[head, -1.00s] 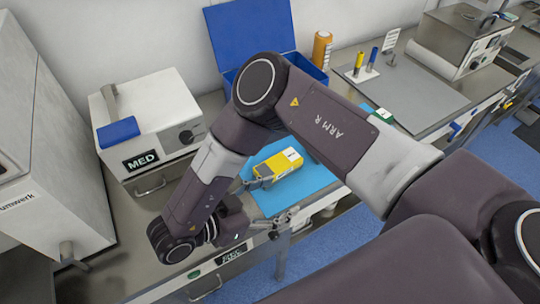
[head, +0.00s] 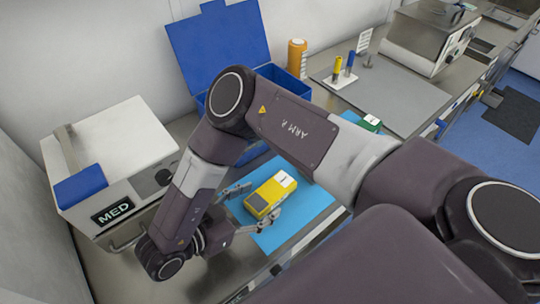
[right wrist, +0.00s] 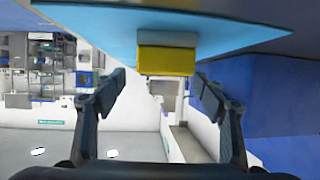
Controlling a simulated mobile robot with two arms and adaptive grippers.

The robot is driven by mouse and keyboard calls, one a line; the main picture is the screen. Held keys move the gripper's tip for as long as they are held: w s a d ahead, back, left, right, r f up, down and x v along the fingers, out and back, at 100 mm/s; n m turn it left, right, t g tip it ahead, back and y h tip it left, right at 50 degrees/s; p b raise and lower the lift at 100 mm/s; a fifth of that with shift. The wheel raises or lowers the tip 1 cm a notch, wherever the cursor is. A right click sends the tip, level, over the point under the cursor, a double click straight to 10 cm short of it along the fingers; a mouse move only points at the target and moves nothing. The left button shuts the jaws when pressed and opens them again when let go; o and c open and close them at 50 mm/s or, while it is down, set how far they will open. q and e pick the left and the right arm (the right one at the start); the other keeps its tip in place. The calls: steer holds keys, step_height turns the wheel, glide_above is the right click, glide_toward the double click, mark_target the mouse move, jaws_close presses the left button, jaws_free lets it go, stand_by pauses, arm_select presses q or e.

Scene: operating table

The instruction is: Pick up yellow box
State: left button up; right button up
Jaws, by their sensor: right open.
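The yellow box (head: 268,196) with a white and grey label lies flat on a blue mat (head: 312,197) on the steel counter. My right gripper (head: 256,203) is open, with one finger on each side of the box's near-left end. In the right wrist view the yellow box (right wrist: 167,61) shows end-on ahead of the open fingers (right wrist: 160,82), roughly centred, with a gap on both sides. I cannot tell from the head view whether a finger touches it. My left gripper is not in view.
A white MED unit (head: 112,165) stands left of my right arm. A blue open-lidded box (head: 221,50) and an orange bottle (head: 296,56) stand behind. A small green box (head: 370,122) lies beyond the mat. A grey board (head: 395,98) has bare room.

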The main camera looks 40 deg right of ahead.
mark_target(269, 193)
steer(key=p+x, duration=0.2)
steer(key=x, duration=0.2)
steer(key=shift+w+d+r, duration=0.15)
steer(key=shift+w+d, duration=0.05)
steer(key=shift+d, duration=0.05)
steer(key=shift+w+d+f, duration=0.15)
steer(key=shift+d+f, duration=0.15)
steer(key=shift+d, duration=0.25)
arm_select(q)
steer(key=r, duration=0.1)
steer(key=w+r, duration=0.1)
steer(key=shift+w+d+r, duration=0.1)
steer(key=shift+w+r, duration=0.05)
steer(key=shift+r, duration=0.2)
arm_select(e)
steer(key=shift+c, duration=0.6)
steer(key=c, duration=1.4)
steer(key=shift+r, duration=0.1)
